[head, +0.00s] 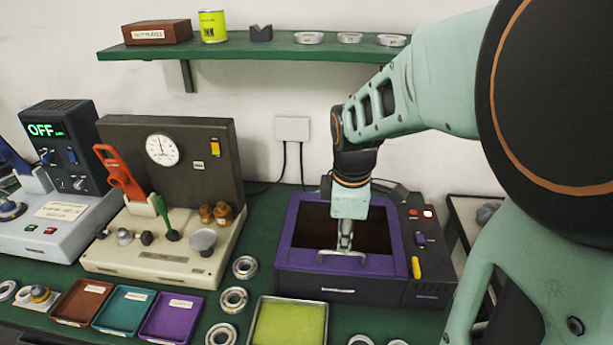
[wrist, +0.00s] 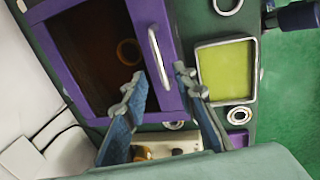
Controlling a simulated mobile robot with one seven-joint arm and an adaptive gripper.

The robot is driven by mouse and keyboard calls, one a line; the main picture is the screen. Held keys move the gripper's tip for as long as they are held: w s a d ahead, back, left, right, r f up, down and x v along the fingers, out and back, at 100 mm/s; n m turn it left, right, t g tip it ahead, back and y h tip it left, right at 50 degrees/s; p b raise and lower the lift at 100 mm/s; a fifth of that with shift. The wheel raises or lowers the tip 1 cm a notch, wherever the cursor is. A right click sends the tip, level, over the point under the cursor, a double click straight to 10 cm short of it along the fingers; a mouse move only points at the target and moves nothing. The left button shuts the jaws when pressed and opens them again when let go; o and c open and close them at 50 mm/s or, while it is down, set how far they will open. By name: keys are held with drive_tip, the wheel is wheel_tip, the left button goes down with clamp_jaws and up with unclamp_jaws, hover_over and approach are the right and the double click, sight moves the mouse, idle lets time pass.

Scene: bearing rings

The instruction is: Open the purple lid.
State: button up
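The purple lid (head: 290,232) is a purple frame around a dark window on top of a dark box (head: 320,285). It lies flat and looks closed. Its silver bar handle (head: 342,257) runs along the near edge. My gripper (head: 344,245) points down just over the handle. In the wrist view the lid (wrist: 85,12) and handle (wrist: 157,55) show ahead of my gripper (wrist: 159,76). The fingers are apart, with one end of the handle between the tips in the picture. I cannot tell whether they touch it. A ring (wrist: 128,52) shows dimly through the window.
A yellow-green tray (head: 290,299) and several metal rings (head: 233,299) lie in front and to the left of the box. A beige press with a gauge (head: 161,149) stands left. A green shelf (head: 240,50) hangs on the wall behind. Buttons and a yellow lever (head: 416,267) are on the box's right.

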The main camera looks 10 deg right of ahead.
sight(342, 254)
drive_tip(key=f+b, duration=0.1)
drive_tip(key=f, duration=0.1)
drive_tip(key=w+f+b, duration=0.1)
drive_tip(key=f+b, duration=0.1)
drive_tip(key=f, duration=0.1)
drive_tip(key=shift+d+f, duration=0.1)
drive_tip(key=shift+d, duration=0.05)
drive_tip(key=shift+c, duration=0.4)
clamp_jaws()
